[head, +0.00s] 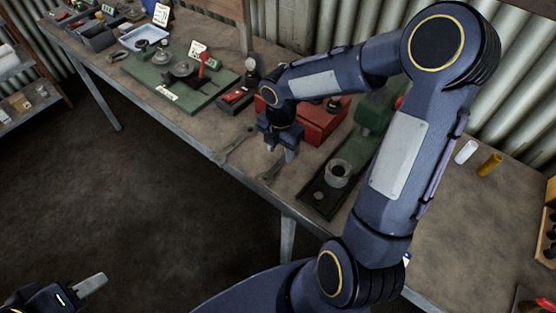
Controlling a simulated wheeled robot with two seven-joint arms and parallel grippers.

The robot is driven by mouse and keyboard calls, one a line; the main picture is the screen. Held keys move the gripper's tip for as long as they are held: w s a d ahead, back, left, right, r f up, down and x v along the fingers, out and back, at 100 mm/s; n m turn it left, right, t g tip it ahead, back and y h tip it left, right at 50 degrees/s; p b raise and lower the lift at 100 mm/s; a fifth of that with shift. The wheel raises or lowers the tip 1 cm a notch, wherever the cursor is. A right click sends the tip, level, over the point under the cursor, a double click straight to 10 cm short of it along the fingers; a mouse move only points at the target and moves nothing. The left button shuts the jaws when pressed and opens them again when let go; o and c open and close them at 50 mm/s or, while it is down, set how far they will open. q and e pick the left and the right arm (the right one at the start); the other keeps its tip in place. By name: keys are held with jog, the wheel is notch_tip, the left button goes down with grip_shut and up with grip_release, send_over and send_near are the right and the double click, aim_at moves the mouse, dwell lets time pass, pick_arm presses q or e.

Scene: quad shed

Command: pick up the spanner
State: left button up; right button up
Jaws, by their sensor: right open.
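A grey, spanner-like tool (234,147) lies flat on the bench near its front edge. A second small grey tool (269,174) lies at the edge to its right; I cannot tell its exact kind. My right gripper (279,155) points down over the bench, just right of the first tool and above the second. Its fingers are apart and nothing shows between them. My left gripper (91,285) is low at the bottom left, over the floor and away from the bench.
A red box (309,124) stands behind my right gripper. A green board (172,93) with parts lies to the left. A white cylinder (466,152) and a brass one (490,165) stand at the right.

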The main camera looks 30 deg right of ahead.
aim_at(281, 161)
notch_tip(281, 161, down, 4)
jog(key=shift+r, duration=0.25)
grip_shut()
jog(key=shift+r, duration=0.1)
jog(key=shift+d+r, duration=0.1)
jog(key=shift+r, duration=0.5)
jog(key=s+a+r+b, duration=0.1)
jog(key=s+a+r, duration=0.3)
jog(key=s+r, duration=0.7)
jog(key=shift+s+r, duration=0.35)
jog(key=shift+s, duration=0.9)
